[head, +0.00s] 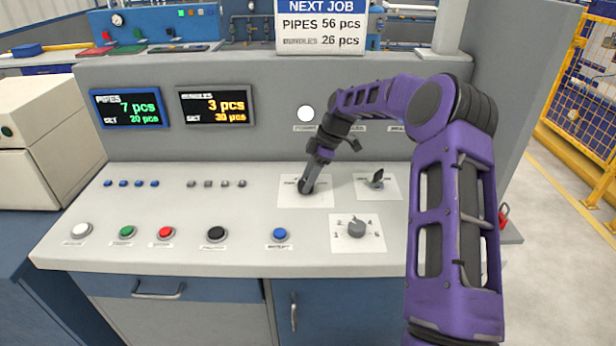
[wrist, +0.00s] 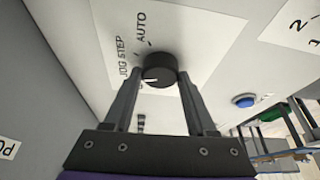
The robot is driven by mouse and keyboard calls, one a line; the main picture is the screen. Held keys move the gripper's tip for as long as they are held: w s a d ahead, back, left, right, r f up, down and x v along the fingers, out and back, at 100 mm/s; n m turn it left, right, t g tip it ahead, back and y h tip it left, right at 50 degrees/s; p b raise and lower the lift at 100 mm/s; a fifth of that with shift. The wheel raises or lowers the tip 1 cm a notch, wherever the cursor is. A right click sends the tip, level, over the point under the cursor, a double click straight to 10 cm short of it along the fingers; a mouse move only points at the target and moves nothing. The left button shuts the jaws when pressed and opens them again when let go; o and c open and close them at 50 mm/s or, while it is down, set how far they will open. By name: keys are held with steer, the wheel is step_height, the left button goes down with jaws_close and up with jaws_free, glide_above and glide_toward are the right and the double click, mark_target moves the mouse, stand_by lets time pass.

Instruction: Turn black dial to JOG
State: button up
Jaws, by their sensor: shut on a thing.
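The black dial (wrist: 160,69) is a round knob on a white plate (wrist: 205,30) marked AUTO, STEP and JOG in the wrist view. Its white pointer mark faces the left side, roughly toward the JOG lettering; the exact alignment is hard to tell. My gripper (wrist: 159,84) has one finger on each side of the dial and is shut on it. In the head view my gripper (head: 307,187) reaches down onto the left white plate (head: 320,200) on the console, and hides the dial.
A small black switch (head: 376,180) stands right of my gripper on its own plate. A grey numbered knob (head: 356,229) and a blue button (head: 280,233) are nearer the front. Several more buttons line the console's left side. The display wall (head: 250,150) rises behind.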

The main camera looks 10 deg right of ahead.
stand_by(0.3)
steer(key=o, duration=1.4)
steer(key=p+v, duration=0.1)
steer(key=v, duration=1.6)
steer(key=shift+r, duration=0.3)
steer(key=shift+w, duration=0.1)
